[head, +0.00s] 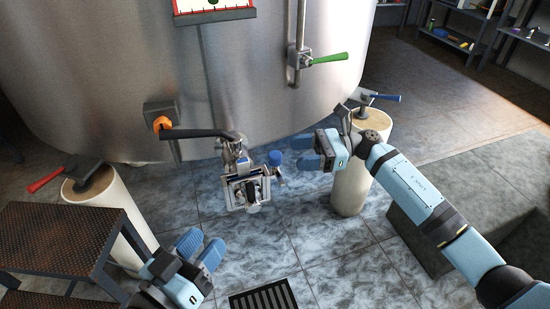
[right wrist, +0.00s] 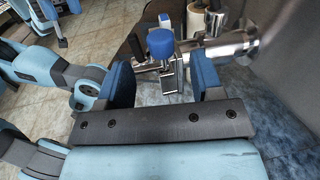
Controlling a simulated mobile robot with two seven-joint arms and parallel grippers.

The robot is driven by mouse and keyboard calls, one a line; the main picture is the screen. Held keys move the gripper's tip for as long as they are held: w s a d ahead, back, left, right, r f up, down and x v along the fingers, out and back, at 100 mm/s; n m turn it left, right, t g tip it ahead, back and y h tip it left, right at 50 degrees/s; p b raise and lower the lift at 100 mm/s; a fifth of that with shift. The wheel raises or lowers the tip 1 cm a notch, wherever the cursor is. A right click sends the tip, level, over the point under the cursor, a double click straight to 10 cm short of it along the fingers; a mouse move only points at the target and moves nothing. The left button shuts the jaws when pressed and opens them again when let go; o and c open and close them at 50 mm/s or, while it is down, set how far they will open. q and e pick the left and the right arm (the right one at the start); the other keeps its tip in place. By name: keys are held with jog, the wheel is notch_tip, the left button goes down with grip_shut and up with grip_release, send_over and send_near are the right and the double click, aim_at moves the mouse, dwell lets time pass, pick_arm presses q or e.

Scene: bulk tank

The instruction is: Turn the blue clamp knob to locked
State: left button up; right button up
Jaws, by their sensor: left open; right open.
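The blue clamp knob (head: 275,158) sits on the right side of a metal clamp and valve assembly (head: 246,185) below the tank's outlet. In the right wrist view the blue knob (right wrist: 160,43) stands ahead of the gripper, in the gap between its fingers. My right gripper (head: 308,153) is open just right of the knob, its blue fingers pointing at it and apparently apart from it. It also shows in the right wrist view (right wrist: 164,84). My left gripper (head: 200,250) is open and empty at the lower left, below and left of the clamp.
The steel tank (head: 270,95) stands on pale legs (head: 350,185). A black lever (head: 195,133) with an orange hub is above the clamp. Red (head: 46,180), green (head: 330,58) and blue (head: 385,97) handles are around the tank. Dark steps (head: 60,240) stand at left, a floor drain (head: 264,297) in front.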

aim_at(275, 154)
jog(key=a, duration=0.4)
jog(key=s+a+b, duration=0.1)
jog(key=a, duration=0.1)
jog(key=shift+a, duration=0.25)
pick_arm(q)
jog(key=shift+d+f+g, duration=0.1)
jog(key=shift+f+g, duration=0.2)
jog(key=shift+f, duration=0.65)
jog(key=shift+r, duration=0.1)
pick_arm(e)
jog(key=c, duration=0.9)
